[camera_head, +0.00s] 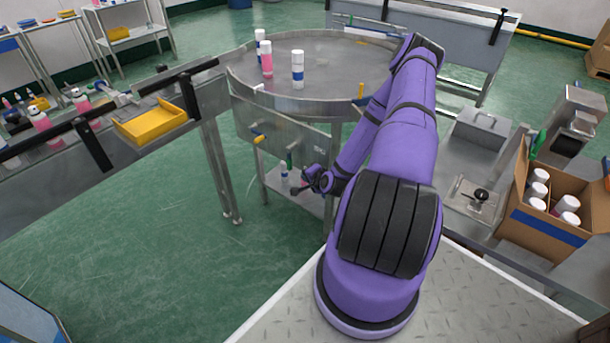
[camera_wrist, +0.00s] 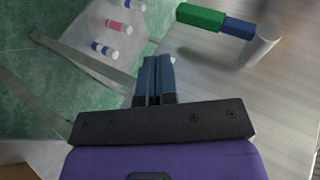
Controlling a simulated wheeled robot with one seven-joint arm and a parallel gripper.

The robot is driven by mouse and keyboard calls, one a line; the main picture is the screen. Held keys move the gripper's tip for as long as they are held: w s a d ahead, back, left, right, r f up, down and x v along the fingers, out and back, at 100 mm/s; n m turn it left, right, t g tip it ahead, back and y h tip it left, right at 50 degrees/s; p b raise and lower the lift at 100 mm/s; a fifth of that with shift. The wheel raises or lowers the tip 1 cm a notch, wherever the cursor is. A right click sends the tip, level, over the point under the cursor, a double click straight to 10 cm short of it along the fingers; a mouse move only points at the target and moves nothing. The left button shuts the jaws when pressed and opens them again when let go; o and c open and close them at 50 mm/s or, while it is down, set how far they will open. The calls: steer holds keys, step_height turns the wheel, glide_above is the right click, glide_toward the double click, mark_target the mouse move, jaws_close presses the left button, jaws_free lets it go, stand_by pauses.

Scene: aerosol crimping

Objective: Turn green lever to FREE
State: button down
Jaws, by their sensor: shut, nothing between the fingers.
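The green lever (camera_head: 289,160) hangs from the metal panel under the round table. In the wrist view the green lever (camera_wrist: 200,17) lies across the top right, with a blue section between its green grip and a round metal hub (camera_wrist: 262,42). My gripper (camera_head: 295,190) is just below the lever in the head view. In the wrist view my gripper (camera_wrist: 152,62) has its blue fingers together, with nothing between them. The lever is ahead and to the right of the fingertips, with a visible gap. Panel lettering is too small to read.
A yellow lever (camera_head: 257,136) is on the same panel, to the left. Several cans stand on the round table (camera_head: 335,75). A shelf (camera_head: 310,203) below holds small cans near my gripper. A side bench (camera_head: 110,150) is at left; a carton (camera_head: 545,235) is at right.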

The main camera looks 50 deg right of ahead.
steer(key=s+a+r, duration=0.1)
steer(key=s, duration=0.6)
steer(key=shift+s+a+r, duration=0.15)
steer(key=shift+s+a, duration=0.1)
steer(key=shift+s, duration=0.15)
stand_by(0.5)
